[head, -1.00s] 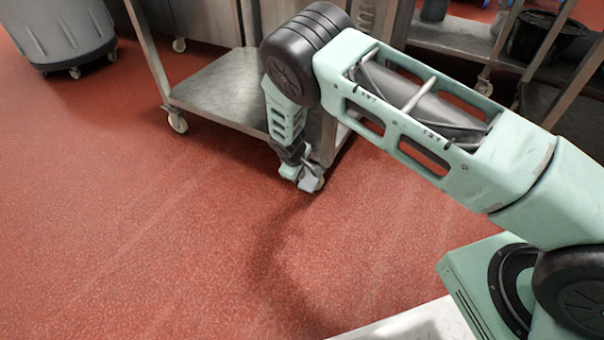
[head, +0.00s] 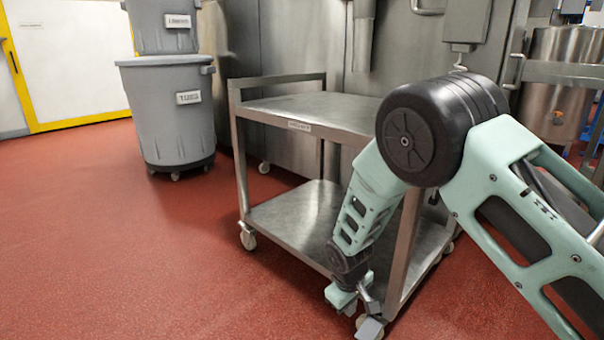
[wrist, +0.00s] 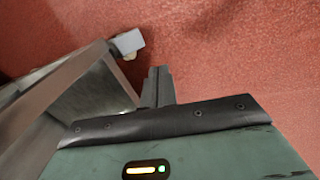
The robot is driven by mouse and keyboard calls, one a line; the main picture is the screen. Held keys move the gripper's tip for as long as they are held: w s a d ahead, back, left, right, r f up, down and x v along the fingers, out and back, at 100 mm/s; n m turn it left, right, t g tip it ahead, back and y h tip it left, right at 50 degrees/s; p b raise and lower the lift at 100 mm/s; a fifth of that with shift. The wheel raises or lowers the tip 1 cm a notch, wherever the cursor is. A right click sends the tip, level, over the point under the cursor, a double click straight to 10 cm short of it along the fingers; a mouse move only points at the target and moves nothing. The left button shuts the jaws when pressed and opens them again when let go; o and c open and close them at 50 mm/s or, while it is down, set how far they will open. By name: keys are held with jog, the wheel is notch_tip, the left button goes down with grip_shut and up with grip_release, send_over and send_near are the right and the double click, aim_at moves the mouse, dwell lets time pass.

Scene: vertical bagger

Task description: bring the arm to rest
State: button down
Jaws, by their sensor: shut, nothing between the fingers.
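My arm (head: 480,150) reaches in from the right in the head view and bends down at its black joint. My gripper (head: 368,318) hangs low at the cart's front right leg, near the floor. In the wrist view its dark fingers (wrist: 158,80) are together, with nothing between them, over bare red floor. I cannot tell whether the gripper touches the cart.
A steel two-shelf cart (head: 300,108) stands close beside my forearm; its edge fills the left of the wrist view (wrist: 62,75). A grey wheeled bin (head: 165,115) stands behind at left. A steel vessel (head: 555,80) is at back right. The red floor at left is clear.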

jog(key=s+a+r+g+y, duration=0.1)
jog(key=s+a+r+y, duration=0.15)
jog(key=s+r, duration=0.8)
jog(key=s+d+r+p, duration=0.1)
jog(key=s+d+r, duration=0.1)
jog(key=s+r, duration=0.7)
jog(key=s+d+r, duration=0.3)
jog(key=s+r, duration=0.4)
jog(key=s, duration=0.5)
notch_tip(320, 180, up, 37)
jog(key=p, duration=3.7)
jog(key=shift+w+a+g+h, duration=0.2)
jog(key=shift+a+g+h, duration=0.1)
jog(key=shift+h, duration=0.05)
